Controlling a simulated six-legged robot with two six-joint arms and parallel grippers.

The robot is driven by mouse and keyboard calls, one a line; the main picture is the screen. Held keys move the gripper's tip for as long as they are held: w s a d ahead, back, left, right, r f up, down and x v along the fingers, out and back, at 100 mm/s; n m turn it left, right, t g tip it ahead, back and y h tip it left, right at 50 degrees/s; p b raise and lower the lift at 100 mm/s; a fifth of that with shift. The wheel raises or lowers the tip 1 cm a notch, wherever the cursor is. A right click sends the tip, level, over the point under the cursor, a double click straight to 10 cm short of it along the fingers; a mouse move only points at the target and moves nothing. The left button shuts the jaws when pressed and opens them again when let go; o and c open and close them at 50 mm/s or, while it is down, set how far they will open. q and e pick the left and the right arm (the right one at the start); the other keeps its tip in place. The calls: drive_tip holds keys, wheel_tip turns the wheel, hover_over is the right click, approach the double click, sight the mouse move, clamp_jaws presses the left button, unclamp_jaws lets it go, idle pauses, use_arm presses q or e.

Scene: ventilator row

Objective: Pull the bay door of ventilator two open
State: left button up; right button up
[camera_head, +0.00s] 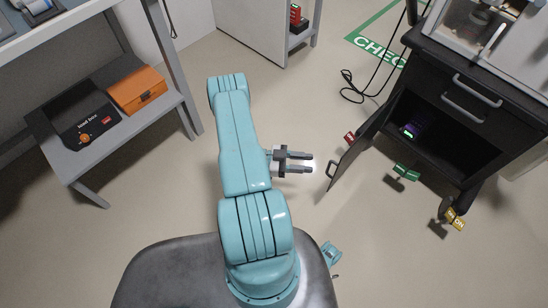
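The black ventilator cart (425,75) stands at the right. Its dark bay door (357,148) stands swung out to the left, and the bay interior (455,145) shows. A bar handle (330,170) is near the door's free edge. My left gripper (309,162) is a little left of the handle, its two fingers apart with nothing between them. It appears apart from the door. My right gripper is not seen; a small teal part of mine shows near the base.
A dark device with a green light (411,131) sits in the bay. A cable (352,90) loops on the floor. A grey shelf (150,118) with an orange box (137,90) stands left.

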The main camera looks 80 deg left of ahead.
use_arm(q)
drive_tip(key=p+v, duration=0.1)
drive_tip(key=v, duration=0.9)
drive_tip(key=shift+s, duration=0.35)
